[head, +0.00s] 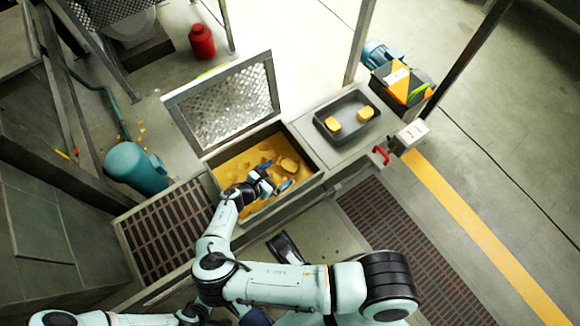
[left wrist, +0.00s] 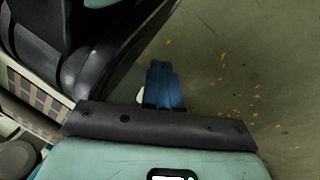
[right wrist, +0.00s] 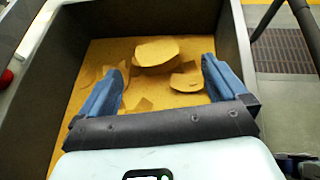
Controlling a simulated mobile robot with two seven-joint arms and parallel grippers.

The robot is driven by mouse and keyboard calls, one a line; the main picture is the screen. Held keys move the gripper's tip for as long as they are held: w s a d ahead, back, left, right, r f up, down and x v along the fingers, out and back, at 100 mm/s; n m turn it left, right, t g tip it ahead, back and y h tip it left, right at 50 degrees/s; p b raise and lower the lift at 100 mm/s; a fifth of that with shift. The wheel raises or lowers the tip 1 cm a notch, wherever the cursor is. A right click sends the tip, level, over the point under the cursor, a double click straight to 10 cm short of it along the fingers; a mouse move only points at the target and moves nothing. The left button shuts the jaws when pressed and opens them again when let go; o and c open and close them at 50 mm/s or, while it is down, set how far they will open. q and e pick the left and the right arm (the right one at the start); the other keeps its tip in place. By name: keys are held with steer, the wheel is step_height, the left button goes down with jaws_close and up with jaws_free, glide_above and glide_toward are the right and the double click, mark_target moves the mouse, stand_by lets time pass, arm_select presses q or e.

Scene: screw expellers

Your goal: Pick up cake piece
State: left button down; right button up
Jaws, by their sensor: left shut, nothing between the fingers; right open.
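A thick round yellow cake piece (head: 289,165) lies in the open bin (head: 306,182) on a bed of yellow meal and flakes. In the right wrist view the cake piece (right wrist: 157,51) is ahead of the fingertips, with a thinner broken piece (right wrist: 187,80) nearer. My right gripper (head: 275,177) is inside the bin area, open and empty; its blue fingers (right wrist: 165,78) are spread, short of the cake piece and apart from it.
A dark tray (head: 347,141) right of the bin holds two yellow cake pieces (head: 333,124). The bin's perforated lid (head: 225,105) stands open behind it. A toolbox (head: 402,84), red handle (head: 381,155), teal motor (head: 136,168) and red canister (head: 202,41) are around. Bin walls flank my right gripper.

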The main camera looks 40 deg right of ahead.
mark_target(290, 166)
steer(key=x, duration=0.2)
steer(key=b+x, duration=0.1)
steer(key=x, duration=0.1)
steer(key=b+x, duration=0.1)
steer(key=x, duration=0.2)
steer(key=shift+w+a, duration=0.1)
steer(key=shift+w, duration=0.2)
arm_select(q)
steer(key=shift+g, duration=0.9)
steer(key=s+f, duration=0.2)
steer(key=s, duration=0.1)
steer(key=s+f, duration=0.1)
steer(key=shift+s+a, duration=0.25)
steer(key=shift+s, duration=0.1)
arm_select(e)
steer(key=c, duration=1.1)
